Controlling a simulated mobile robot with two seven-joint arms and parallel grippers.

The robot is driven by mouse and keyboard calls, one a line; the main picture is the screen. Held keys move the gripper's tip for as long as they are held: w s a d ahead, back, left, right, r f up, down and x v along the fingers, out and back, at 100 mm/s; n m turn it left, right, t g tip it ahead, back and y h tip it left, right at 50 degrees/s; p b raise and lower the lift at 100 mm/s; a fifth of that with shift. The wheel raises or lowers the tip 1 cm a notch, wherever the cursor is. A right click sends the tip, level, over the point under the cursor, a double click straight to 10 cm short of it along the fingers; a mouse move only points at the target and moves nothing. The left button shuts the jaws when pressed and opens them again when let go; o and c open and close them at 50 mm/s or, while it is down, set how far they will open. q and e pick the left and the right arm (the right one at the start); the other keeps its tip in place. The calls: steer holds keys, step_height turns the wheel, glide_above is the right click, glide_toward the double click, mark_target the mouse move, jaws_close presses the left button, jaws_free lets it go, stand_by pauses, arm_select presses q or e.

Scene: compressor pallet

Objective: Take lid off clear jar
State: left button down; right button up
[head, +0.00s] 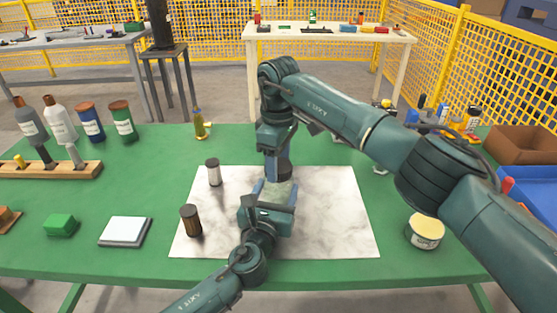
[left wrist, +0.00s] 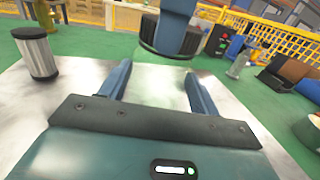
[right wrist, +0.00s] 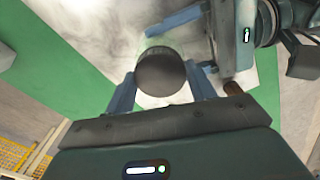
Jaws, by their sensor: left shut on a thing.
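The clear jar (head: 279,191) is upright on the pale marbled mat and hard to see. My left gripper (head: 268,195) is shut on it; the left wrist view shows its two blue fingers (left wrist: 155,85) apart with the see-through jar between them. The dark round lid (right wrist: 161,72) shows from above in the right wrist view, and its edge (left wrist: 165,50) is in the left wrist view. My right gripper (right wrist: 160,85) points down from above, its fingers on either side of the lid; whether they press on it is unclear. A gap between lid and jar cannot be made out.
A cream tub (head: 425,231) stands right of the mat (head: 335,225). Bottles, a wooden rack (head: 60,171), a green block (head: 61,225) and a white pad (head: 125,231) are left.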

steer(key=c, duration=0.5)
steer(key=shift+o, duration=0.2)
steer(key=n, duration=0.4)
steer(key=shift+r, duration=0.1)
steer(key=n, duration=1)
steer(key=shift+n, duration=0.3)
steer(key=n, duration=1)
steer(key=shift+n, duration=0.3)
steer(key=n, duration=1)
steer(key=shift+n, duration=0.3)
steer(key=n, duration=1.2)
steer(key=shift+r+n, duration=0.1)
steer(key=shift+n, duration=0.2)
steer(key=n, duration=0.5)
steer(key=shift+n, duration=0.3)
